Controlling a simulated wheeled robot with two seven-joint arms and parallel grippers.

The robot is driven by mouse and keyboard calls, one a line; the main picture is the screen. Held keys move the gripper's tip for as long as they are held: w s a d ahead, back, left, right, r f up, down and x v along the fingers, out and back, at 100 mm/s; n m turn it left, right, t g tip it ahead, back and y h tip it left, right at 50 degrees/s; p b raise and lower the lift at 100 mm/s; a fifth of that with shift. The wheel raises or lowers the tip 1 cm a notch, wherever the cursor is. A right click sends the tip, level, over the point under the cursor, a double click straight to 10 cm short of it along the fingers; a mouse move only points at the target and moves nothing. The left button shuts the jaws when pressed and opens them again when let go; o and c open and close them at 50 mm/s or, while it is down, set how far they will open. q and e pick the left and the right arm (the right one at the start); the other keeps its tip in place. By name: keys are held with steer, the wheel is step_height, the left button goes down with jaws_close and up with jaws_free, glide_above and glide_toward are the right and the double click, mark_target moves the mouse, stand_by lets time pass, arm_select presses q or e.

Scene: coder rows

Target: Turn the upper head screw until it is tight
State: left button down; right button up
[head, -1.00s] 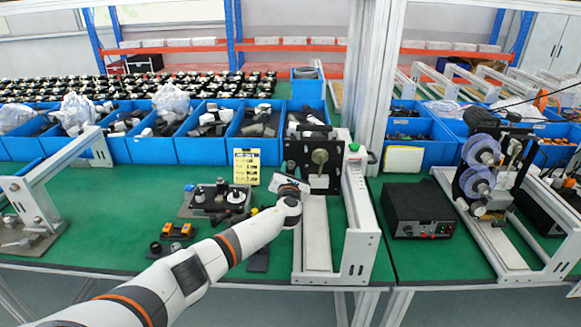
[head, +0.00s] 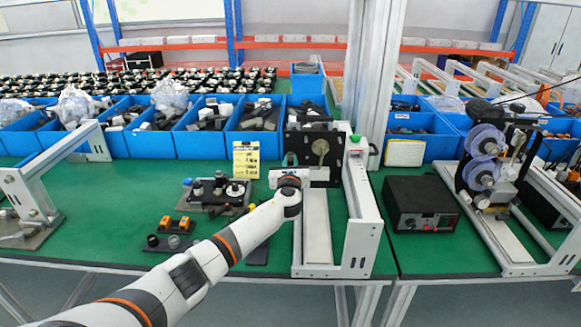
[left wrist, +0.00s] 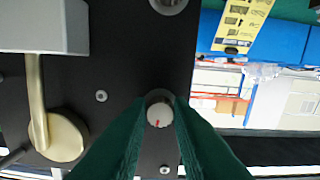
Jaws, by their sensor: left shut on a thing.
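The black upright plate (head: 329,143) stands at the back of the white frame in the head view. A brass knob (head: 320,147) is on it; in the left wrist view it shows with a brass lever (left wrist: 37,105). The left wrist view is upside down. There the upper head screw (left wrist: 158,114), round, pale-faced with a red mark, sits between the dark fingers of my left gripper (left wrist: 158,103), which is shut on it. The lower head screw (left wrist: 168,3) is cut off by the picture edge. My gripper hides the screw in the head view. My right gripper is not in view.
A yellow card (head: 246,160) stands left of the plate. A tool holder (head: 216,193) and orange parts (head: 175,223) lie on the green bench. Blue bins (head: 204,146) line the back. A black box with controls (head: 420,204) stands at right.

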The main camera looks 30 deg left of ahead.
arm_select(q)
steer(key=n, duration=0.1)
steer(key=n+b, duration=0.1)
steer(key=n, duration=0.1)
steer(key=shift+f, duration=0.25)
steer(key=shift+r+n+b, duration=0.25)
steer(key=shift+n+b, duration=0.1)
steer(key=shift+n, duration=0.15)
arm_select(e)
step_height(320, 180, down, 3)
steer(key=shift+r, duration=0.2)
arm_select(q)
steer(key=c, duration=1.4)
jaws_free()
steer(key=shift+c, duration=0.2)
steer(key=m+p, duration=0.7)
steer(key=shift+r+p, duration=0.35)
steer(key=shift+f+m+p, duration=0.2)
steer(key=shift+m+p, duration=0.4)
steer(key=shift+m, duration=0.5)
steer(key=shift+f+m, duration=0.15)
steer(key=shift+m, duration=0.15)
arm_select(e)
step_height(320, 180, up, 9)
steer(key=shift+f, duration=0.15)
